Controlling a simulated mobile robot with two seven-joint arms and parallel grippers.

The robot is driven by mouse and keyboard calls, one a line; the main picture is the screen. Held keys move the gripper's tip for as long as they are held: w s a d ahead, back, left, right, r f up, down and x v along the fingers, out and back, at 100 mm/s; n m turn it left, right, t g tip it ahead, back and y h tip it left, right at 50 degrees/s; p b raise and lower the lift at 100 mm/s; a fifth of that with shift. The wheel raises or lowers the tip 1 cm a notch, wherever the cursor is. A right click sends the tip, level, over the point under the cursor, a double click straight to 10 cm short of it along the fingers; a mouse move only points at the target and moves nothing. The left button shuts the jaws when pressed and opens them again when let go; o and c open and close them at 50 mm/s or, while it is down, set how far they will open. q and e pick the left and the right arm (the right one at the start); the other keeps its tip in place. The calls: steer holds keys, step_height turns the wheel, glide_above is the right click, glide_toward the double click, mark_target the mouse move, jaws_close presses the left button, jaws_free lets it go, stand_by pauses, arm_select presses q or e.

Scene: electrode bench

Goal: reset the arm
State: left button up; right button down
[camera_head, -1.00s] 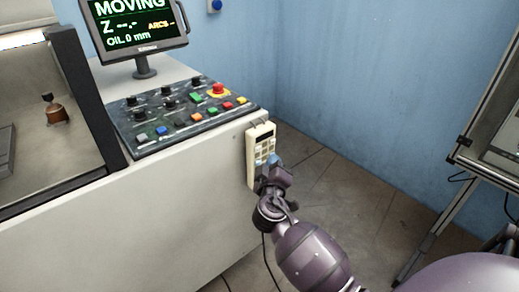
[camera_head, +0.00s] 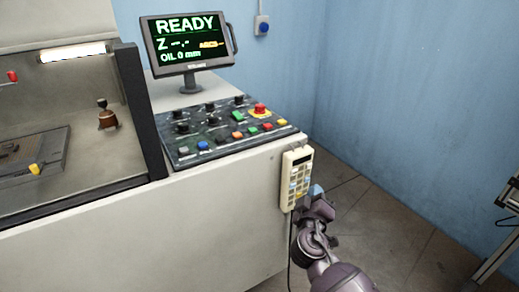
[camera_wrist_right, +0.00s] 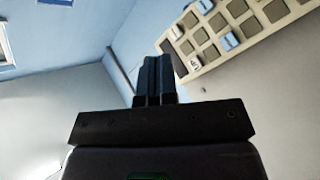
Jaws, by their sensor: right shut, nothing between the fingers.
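My right gripper (camera_head: 316,192) is at the lower right of the head view, just below and to the right of the beige keypad pendant (camera_head: 296,178) that hangs on the machine's side. Its blue fingers are shut with nothing between them. The right wrist view shows the shut fingers (camera_wrist_right: 155,78) pointing up, with the pendant's keys (camera_wrist_right: 228,40) at the upper right. The fingertips look apart from the pendant, though the gap is hard to judge. My left gripper is not in view.
The control panel (camera_head: 215,134) with coloured buttons and a red stop button (camera_head: 260,109) lies on the machine top. A monitor (camera_head: 187,44) reads READY. A glass-sided tank area is at left. Open floor (camera_head: 390,230) lies right of the machine; a metal stand (camera_head: 505,235) is at the right edge.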

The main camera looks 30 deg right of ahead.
steer(key=s+a+f+n+y+p, duration=0.25)
steer(key=s+a+f+y, duration=0.25)
steer(key=a+y, duration=0.45)
arm_select(q)
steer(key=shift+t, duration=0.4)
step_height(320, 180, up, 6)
steer(key=p, duration=0.4)
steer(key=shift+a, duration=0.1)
arm_select(e)
steer(key=s+f+m+g+y, duration=0.1)
steer(key=s+f, duration=0.2)
steer(key=s, duration=0.8)
steer(key=s+a+f+m+g+y, duration=0.1)
steer(key=s+f+m+g+y, duration=0.1)
steer(key=s, duration=0.9)
steer(key=shift+s+a+f, duration=0.15)
steer(key=shift+s+f, duration=0.2)
steer(key=shift+f, duration=0.35)
